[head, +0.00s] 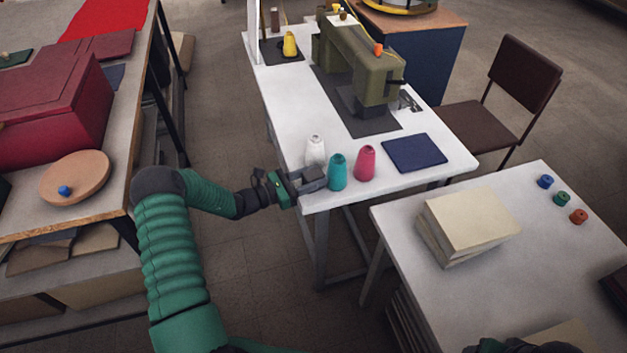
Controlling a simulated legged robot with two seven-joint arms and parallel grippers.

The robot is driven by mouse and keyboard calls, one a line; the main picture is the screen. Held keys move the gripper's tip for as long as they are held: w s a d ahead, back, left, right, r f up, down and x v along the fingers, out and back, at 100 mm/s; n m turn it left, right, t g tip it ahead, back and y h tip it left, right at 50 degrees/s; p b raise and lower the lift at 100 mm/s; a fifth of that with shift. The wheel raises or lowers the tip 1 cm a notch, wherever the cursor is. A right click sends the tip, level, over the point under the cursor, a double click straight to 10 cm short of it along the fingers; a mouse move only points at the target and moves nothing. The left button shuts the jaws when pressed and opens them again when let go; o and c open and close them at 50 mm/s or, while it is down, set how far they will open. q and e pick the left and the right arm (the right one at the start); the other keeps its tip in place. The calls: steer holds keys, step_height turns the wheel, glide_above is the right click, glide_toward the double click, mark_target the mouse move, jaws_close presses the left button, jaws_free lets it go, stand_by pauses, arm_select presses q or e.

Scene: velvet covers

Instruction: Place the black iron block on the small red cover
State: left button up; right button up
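My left gripper (308,182) is at the near left corner of the white sewing table. A dark grey block (314,174), probably the black iron block, is at its fingertips. I cannot tell whether the fingers are closed on it or whether it rests on the table. A flat dark red cover (108,44) lies on the left bench, beyond a large red box. A dark red-brown item (616,287) is cut off at the right edge. I cannot tell which one is the small red cover. Dark parts at the bottom edge may be my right arm; its fingertips are not visible.
White, teal (338,172) and pink (365,163) thread cones stand close beside the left gripper. A navy cover (414,153) and a sewing machine (362,65) are on the same table. The right table (480,290) holds a cream stack (470,222) and several small spools.

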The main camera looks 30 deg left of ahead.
arm_select(q)
steer(key=c, duration=0.5)
jaws_close()
steer(key=shift+a, duration=0.2)
steer(key=shift+r, duration=0.2)
